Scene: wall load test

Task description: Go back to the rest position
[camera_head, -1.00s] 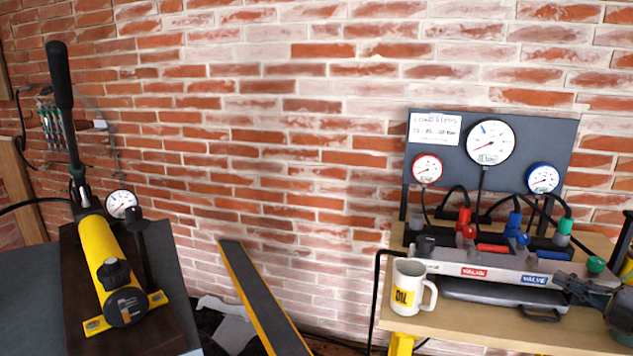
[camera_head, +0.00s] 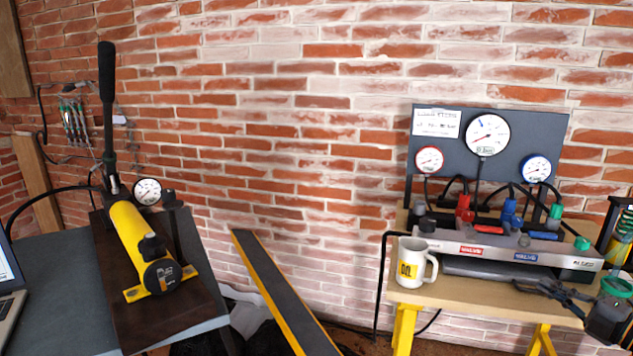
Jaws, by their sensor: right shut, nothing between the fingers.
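My right gripper (camera_head: 550,289) is shut and empty at the lower right, in front of the wooden bench (camera_head: 415,292). My left gripper is not in view. The grey valve block (camera_head: 440,246) stands on the bench with red, blue and green fittings. Behind it is a dark panel (camera_head: 453,160) with a large white gauge (camera_head: 487,135), a red-rimmed gauge (camera_head: 429,160) and a blue-rimmed gauge (camera_head: 537,169).
A white OIL mug (camera_head: 411,264) stands at the bench's left front. A yellow hand pump (camera_head: 138,238) with a black lever sits on the left table (camera_head: 50,260), beside a partly visible laptop (camera_head: 10,285). A dark, yellow-edged beam (camera_head: 280,290) leans between the tables.

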